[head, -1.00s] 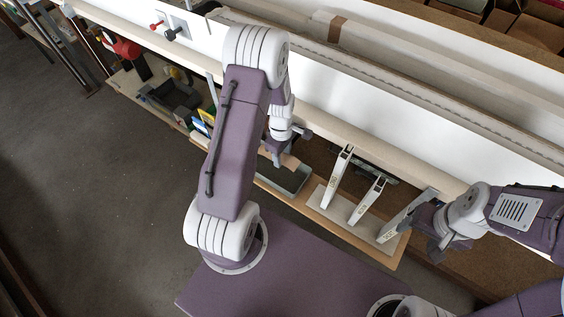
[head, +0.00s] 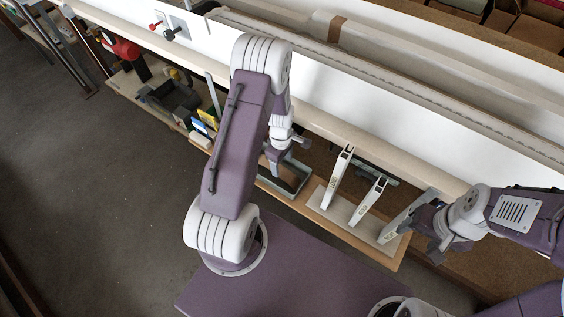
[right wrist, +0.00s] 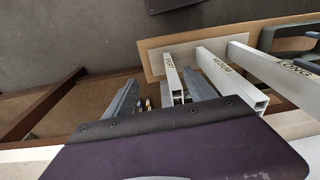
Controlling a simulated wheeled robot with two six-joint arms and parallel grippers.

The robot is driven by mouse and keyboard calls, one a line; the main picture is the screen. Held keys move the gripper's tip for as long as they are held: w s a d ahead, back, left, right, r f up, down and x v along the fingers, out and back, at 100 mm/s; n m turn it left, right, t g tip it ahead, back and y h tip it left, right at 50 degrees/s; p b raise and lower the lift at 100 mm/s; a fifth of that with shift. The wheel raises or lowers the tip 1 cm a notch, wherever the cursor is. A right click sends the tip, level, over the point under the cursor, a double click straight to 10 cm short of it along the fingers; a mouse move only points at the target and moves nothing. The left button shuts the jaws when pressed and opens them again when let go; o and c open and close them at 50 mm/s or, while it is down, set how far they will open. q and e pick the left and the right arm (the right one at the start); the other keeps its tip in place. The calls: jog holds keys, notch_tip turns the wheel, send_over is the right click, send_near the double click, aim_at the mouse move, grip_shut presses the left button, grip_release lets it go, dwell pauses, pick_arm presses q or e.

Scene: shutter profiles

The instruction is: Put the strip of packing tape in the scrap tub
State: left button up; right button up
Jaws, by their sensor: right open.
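I cannot make out the loose tape strip now; the tub's inside is dark and partly covered by my arm. My right gripper (head: 440,243) is open beside the white SHORT profile (head: 402,219). In the right wrist view its open fingers (right wrist: 165,100) point toward that profile, and the tub (right wrist: 283,40) shows top right.
White LONG (head: 335,182) and MEDIUM (head: 367,202) profiles lie on a pale board between the tub and my right gripper. A brown tape band (head: 337,29) wraps a long pale bundle at the back. A black bin (head: 172,95) and coloured boxes (head: 205,122) are left of my left arm.

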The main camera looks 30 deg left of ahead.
pick_arm(q)
notch_tip(320, 180, up, 12)
jog(key=r+p, duration=0.1)
jog(key=p, duration=0.1)
jog(key=s+d+r+m+p, duration=0.2)
jog(key=s+d+r+m, duration=0.2)
jog(key=m, duration=0.4)
jog(key=s+d+r+m+t+p, duration=0.1)
jog(key=s+d+r+m+p, duration=0.1)
jog(key=s+r+m, duration=0.3)
jog(key=s+d+m, duration=0.1)
jog(key=m, duration=0.3)
jog(key=shift+d+r, duration=0.15)
jog(key=shift+d, duration=0.25)
